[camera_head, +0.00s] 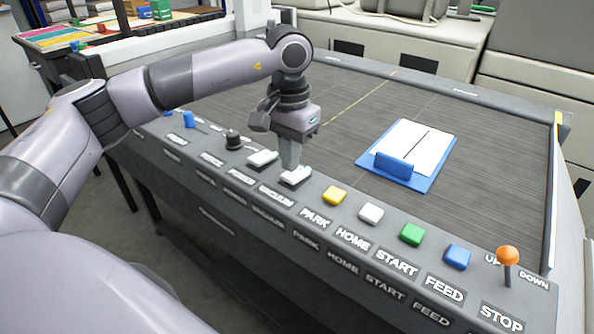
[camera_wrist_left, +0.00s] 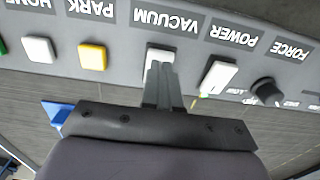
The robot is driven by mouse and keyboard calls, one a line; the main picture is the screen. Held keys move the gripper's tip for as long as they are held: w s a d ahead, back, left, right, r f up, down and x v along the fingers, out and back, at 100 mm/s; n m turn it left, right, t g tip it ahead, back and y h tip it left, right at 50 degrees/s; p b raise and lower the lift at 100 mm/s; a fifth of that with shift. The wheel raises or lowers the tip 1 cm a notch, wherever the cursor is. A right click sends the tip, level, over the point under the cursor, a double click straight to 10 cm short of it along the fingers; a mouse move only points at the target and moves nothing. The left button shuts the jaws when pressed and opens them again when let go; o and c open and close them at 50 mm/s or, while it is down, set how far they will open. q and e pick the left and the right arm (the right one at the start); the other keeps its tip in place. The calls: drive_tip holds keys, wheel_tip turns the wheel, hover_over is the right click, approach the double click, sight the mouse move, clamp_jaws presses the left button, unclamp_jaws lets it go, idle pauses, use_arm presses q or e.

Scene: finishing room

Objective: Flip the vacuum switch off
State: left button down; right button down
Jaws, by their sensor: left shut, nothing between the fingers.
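The vacuum switch (camera_head: 296,177) is a white rocker above the VACUUM label on the grey control panel. It also shows in the left wrist view (camera_wrist_left: 160,55), partly covered by my fingers. My left gripper (camera_head: 290,166) is shut and empty, pointing down, with its fingertips at the vacuum switch. In the left wrist view the fingertips (camera_wrist_left: 160,68) overlap the switch's near end; whether they touch it I cannot tell. The switch's tilt is not clear. My right gripper is not in view.
The white power switch (camera_head: 262,159) and a black knob (camera_head: 233,140) sit to the left. Yellow (camera_head: 333,196), white, green and blue buttons and an orange-topped lever (camera_head: 507,257) sit to the right. A blue clipboard (camera_head: 424,184) with paper lies on the dark table bed (camera_head: 350,120).

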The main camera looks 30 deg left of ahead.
sight(290, 176)
use_arm(q)
drive_tip(key=shift+f+b, duration=0.8)
drive_tip(key=shift+f, duration=0.35)
idle(0.9)
drive_tip(key=shift+r, duration=0.1)
drive_tip(key=shift+r+p, duration=2.6)
drive_tip(key=shift+r, duration=0.9)
drive_tip(key=shift+f, duration=0.1)
